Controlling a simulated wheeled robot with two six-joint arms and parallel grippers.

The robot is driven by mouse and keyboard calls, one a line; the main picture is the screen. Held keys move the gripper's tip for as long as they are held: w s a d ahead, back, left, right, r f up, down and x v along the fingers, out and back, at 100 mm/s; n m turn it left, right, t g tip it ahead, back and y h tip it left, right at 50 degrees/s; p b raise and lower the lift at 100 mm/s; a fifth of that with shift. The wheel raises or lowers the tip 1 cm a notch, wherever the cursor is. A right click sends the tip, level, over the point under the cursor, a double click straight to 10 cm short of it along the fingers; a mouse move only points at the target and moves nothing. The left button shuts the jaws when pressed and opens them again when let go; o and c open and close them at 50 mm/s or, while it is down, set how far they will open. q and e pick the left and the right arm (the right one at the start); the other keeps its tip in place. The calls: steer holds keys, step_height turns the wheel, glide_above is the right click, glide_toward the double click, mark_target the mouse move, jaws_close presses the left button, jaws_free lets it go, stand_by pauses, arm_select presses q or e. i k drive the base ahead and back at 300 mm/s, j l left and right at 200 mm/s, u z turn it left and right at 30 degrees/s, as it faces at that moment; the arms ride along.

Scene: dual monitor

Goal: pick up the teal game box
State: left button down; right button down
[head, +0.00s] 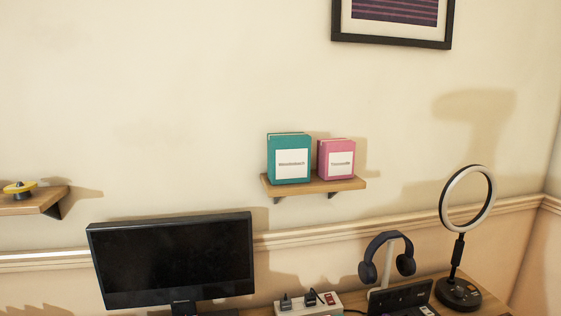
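The teal game box (289,145) stands upright on a small wooden wall shelf (335,186). It has a white label on its front and sits at the left part of the shelf. A pink box (336,145) with a white label stands just to its right, with a narrow gap or none between them. Neither of my grippers shows in the head view.
Below are a black monitor (172,262), a power strip (308,303), headphones on a stand (387,257) and a ring light (467,205). Another shelf (35,203) with a yellow item is at left. The wall above the boxes is clear below a framed picture (392,43).

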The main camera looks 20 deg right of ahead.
mark_target(289, 153)
steer(key=k+j+z, duration=0.1)
steer(key=z, duration=0.35)
steer(key=k+z, duration=0.1)
steer(key=z, duration=0.35)
steer(key=k+j+z, duration=0.1)
steer(key=z, duration=0.35)
steer(key=k+z, duration=0.1)
steer(key=z, duration=0.35)
